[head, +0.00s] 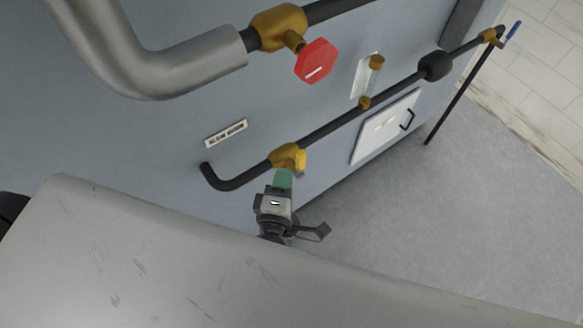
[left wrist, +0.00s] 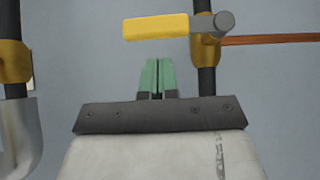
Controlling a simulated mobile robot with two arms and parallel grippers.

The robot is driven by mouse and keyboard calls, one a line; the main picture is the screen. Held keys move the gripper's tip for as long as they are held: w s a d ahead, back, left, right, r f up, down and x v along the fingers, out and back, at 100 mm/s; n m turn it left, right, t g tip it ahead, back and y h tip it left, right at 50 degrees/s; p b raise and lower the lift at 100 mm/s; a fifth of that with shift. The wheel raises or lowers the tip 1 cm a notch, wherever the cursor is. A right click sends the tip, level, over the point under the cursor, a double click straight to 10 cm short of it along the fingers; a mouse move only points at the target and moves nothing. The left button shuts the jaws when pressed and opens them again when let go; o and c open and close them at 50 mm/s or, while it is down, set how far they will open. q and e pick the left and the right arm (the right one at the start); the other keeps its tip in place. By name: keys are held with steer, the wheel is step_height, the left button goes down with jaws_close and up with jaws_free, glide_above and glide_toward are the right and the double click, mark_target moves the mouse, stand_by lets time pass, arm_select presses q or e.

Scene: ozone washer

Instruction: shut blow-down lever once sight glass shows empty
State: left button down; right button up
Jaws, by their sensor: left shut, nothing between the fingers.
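A yellow lever (head: 300,161) sits on a brass valve (head: 284,156) in the lower dark pipe; whether it is the blow-down lever I cannot tell. In the left wrist view the yellow lever (left wrist: 156,27) lies crosswise to the pipe (left wrist: 206,78). My left gripper (head: 283,178), with green fingers, is shut and empty just below the lever; it also shows in the left wrist view (left wrist: 157,66), apart from the lever. My right gripper is not in view.
A red handle (head: 317,61) is on the upper valve beside a thick grey pipe (head: 155,75). A blue handle (head: 513,32) is at the far pipe end. A white hatch (head: 372,144) is below the pipe. Grey floor (head: 430,215) is clear at right.

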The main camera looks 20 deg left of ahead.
mark_target(299, 165)
arm_select(q)
steer(key=shift+w+d, duration=0.7)
steer(key=shift+w, duration=0.15)
